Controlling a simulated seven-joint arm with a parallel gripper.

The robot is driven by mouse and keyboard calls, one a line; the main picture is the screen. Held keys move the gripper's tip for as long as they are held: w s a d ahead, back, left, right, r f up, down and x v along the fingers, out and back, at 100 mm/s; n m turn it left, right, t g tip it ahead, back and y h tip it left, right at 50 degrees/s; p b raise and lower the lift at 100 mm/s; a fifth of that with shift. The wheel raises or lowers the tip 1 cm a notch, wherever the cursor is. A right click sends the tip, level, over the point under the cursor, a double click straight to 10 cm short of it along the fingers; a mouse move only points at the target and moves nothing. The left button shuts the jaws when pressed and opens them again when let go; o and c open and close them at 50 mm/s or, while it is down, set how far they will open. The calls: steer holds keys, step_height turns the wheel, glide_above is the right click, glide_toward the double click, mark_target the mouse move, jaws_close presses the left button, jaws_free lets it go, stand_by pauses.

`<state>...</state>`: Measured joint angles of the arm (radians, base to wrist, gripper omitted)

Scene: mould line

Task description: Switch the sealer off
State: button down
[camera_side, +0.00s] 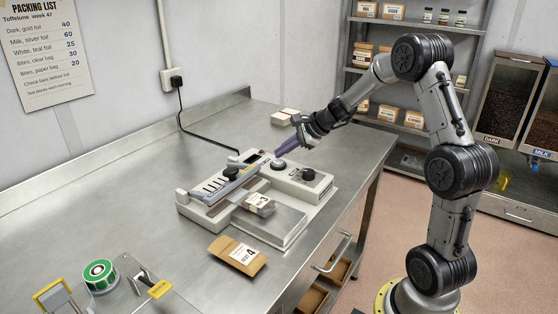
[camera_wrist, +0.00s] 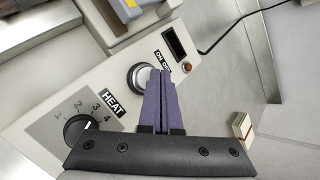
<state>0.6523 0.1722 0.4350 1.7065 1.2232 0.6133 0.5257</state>
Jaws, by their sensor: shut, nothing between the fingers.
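The sealer (camera_side: 222,212) stands on the steel bench, plugged in by a black cable. Its pale control panel (camera_wrist: 38,125) carries a round silver-topped button (camera_wrist: 138,75) with a dark ring, beside an ON OFF label (camera_wrist: 163,60). A black HEAT dial (camera_wrist: 77,129) with numbers is on the same panel. A dark rectangular window or switch (camera_wrist: 174,42) and a small reddish lamp (camera_wrist: 186,67) lie past the label; I cannot tell whether the lamp is lit. My gripper (camera_wrist: 160,75) is shut and empty, its purple fingertips overlapping the button's right edge; contact is unclear.
A filled bag (camera_side: 259,204) lies on the sealer, and a brown paper bag (camera_side: 238,254) lies on the bench in front. A green round tape reel (camera_side: 100,276) is at front left.

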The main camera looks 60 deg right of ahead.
mark_target(283, 161)
steer(key=shift+r, duration=2.85)
